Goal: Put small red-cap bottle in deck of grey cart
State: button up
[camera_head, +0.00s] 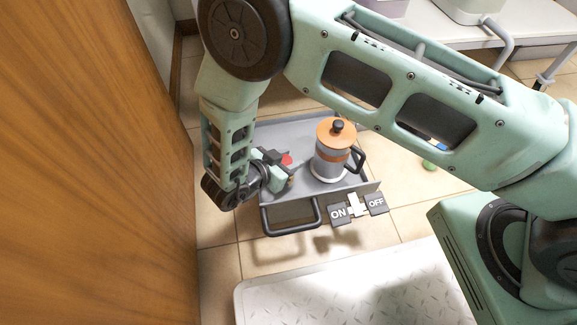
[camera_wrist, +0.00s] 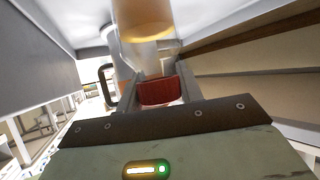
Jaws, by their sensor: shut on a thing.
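The small red-cap bottle shows mainly as its red cap (camera_head: 287,159), at my gripper (camera_head: 283,170) in the head view. My gripper is shut on the bottle, and the red cap (camera_wrist: 158,91) sits between the fingers (camera_wrist: 158,95) in the wrist view. The bottle's body is mostly hidden in the head view. The gripper is over the left part of the grey cart's deck (camera_head: 288,130), low and close to it. I cannot tell whether the bottle touches the deck.
A grey pot (camera_head: 331,163) with an orange lid and black handle stands on the deck, right of my gripper. ON and OFF signs (camera_head: 356,206) are at the cart's near edge. A wooden panel (camera_head: 100,170) fills the left. A patterned plate (camera_head: 345,285) lies in front.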

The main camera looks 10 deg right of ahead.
jog(key=shift+f, duration=0.85)
jog(key=shift+r, duration=0.1)
jog(key=o, duration=1.1)
